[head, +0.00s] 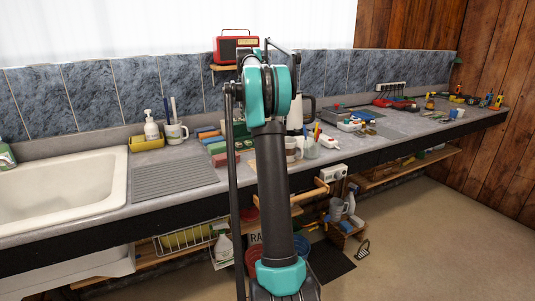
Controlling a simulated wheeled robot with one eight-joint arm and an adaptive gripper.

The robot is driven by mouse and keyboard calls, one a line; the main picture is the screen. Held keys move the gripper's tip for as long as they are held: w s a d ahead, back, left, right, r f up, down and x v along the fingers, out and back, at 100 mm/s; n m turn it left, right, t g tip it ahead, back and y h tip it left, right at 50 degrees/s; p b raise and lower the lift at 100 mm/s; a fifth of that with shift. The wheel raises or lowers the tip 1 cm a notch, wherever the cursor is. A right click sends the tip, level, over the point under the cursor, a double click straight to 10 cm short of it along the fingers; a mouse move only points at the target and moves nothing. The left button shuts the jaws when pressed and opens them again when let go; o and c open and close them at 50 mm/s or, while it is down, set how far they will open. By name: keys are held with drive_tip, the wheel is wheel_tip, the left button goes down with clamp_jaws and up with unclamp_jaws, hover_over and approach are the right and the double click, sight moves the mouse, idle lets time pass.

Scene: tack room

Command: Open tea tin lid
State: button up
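I cannot pick out a tea tin or its lid in the head view. Several small coloured blocks or boxes (211,138) lie on the counter just left of my arm, too small to tell if any is a tin. My arm stands upright in the middle of the view and hides part of the counter behind it. My gripper does not show.
A grey counter (282,166) runs along the tiled wall, with a white sink (60,194) at left. Mugs (176,132), a soap bottle (151,126), a white kettle (295,118) and scattered tools crowd it. A red radio (236,49) sits on a small shelf. Floor at right is mostly clear.

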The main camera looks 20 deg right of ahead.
drive_tip(key=s+f+t, duration=0.2)
drive_tip(key=s+t, duration=0.1)
drive_tip(key=s+f+t, duration=0.5)
drive_tip(key=s+t, duration=0.1)
drive_tip(key=shift+s+d+f+t, duration=0.1)
drive_tip(key=shift+d+f+t, duration=0.1)
drive_tip(key=shift+f+t, duration=0.15)
drive_tip(key=shift+s+f+t+y, duration=0.1)
drive_tip(key=shift+s+f+t, duration=0.1)
drive_tip(key=shift+f+t, duration=0.45)
drive_tip(key=shift+s+f+t+y, duration=0.1)
drive_tip(key=shift+s+f+t, duration=0.1)
drive_tip(key=shift+f+t, duration=0.45)
drive_tip(key=shift+s+f+t+y, duration=0.1)
drive_tip(key=shift+s+f+t, duration=0.1)
drive_tip(key=shift+f+t, duration=0.45)
drive_tip(key=s, duration=0.3)
drive_tip(key=s+r, duration=0.1)
drive_tip(key=s, duration=0.3)
drive_tip(key=s+r, duration=0.1)
drive_tip(key=s, duration=0.3)
drive_tip(key=shift+d, duration=0.15)
